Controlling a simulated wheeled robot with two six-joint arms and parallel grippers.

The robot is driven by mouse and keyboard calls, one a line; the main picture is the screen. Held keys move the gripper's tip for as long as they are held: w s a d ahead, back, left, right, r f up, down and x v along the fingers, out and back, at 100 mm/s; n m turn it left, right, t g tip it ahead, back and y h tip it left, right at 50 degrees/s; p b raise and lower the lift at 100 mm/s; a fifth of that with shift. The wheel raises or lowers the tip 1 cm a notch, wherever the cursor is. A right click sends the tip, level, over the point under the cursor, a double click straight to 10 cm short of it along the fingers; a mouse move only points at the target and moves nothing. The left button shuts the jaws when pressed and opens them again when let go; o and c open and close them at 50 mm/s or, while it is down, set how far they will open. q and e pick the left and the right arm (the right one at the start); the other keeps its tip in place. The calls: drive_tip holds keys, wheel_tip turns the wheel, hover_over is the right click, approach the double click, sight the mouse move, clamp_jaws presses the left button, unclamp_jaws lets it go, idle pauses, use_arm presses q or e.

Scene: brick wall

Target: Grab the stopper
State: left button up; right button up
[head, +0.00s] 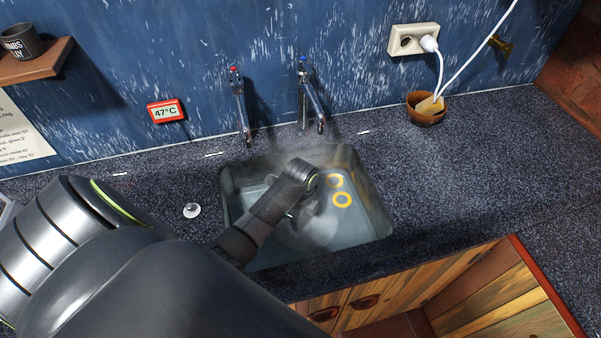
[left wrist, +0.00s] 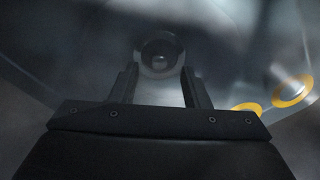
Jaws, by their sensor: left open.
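My left gripper (left wrist: 159,74) is open, with its two dark fingers apart in the left wrist view. A round pale piece with a dark middle (left wrist: 160,54) sits just beyond and between the fingertips; it looks like the stopper at the drain, but the dim, hazy picture does not settle this. I cannot tell whether the fingers touch it. In the head view my left arm reaches down into the grey sink (head: 370,215), and its wrist hides the piece and the fingertips. My right gripper is not in view.
Two yellow rings (head: 342,200) lie in the sink, right of my wrist; steam hangs there. Two taps (head: 240,110) stand behind it. A small round white item (head: 191,210) lies on the counter to the left.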

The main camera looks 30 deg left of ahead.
sight(301, 227)
use_arm(q)
drive_tip(key=shift+f, duration=1.45)
clamp_jaws()
drive_tip(key=shift+r, duration=0.1)
